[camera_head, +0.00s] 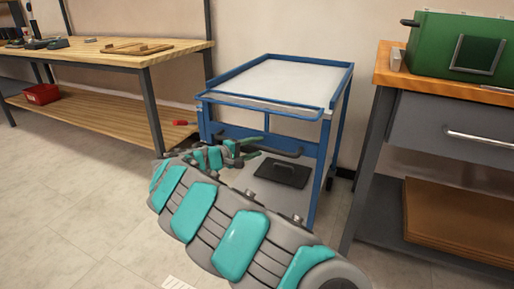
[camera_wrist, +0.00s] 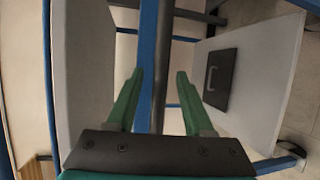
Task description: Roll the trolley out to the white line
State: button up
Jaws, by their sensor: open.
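The trolley (camera_head: 292,84) has a blue frame and pale shelves. It stands between a workbench and a grey cabinet. A dark handle bar (camera_head: 288,153) crosses its near side below the top tray. My gripper (camera_head: 258,147) is at this bar, with green fingers open. In the wrist view, the dark bar (camera_wrist: 161,50) runs between the open fingers of my gripper (camera_wrist: 160,74), with a blue frame bar (camera_wrist: 146,50) beside it. Contact cannot be told. A small white striped patch (camera_head: 178,283) shows at the bottom edge; whether it is the white line is unclear.
The wooden workbench (camera_head: 130,58) is close on the left, with a red bin (camera_head: 41,94) on its lower shelf. The grey cabinet (camera_head: 460,138) is close on the right, bearing a green machine (camera_head: 455,42). A black plate (camera_head: 283,171) lies on the trolley's lower shelf. Floor (camera_head: 70,185) at left is clear.

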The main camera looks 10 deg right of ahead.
jog(key=shift+w+d+f, duration=0.1)
jog(key=shift+w+d, duration=0.15)
jog(key=shift+d, duration=0.1)
jog(key=shift+c, duration=0.3)
grip_shut()
dwell(1.0)
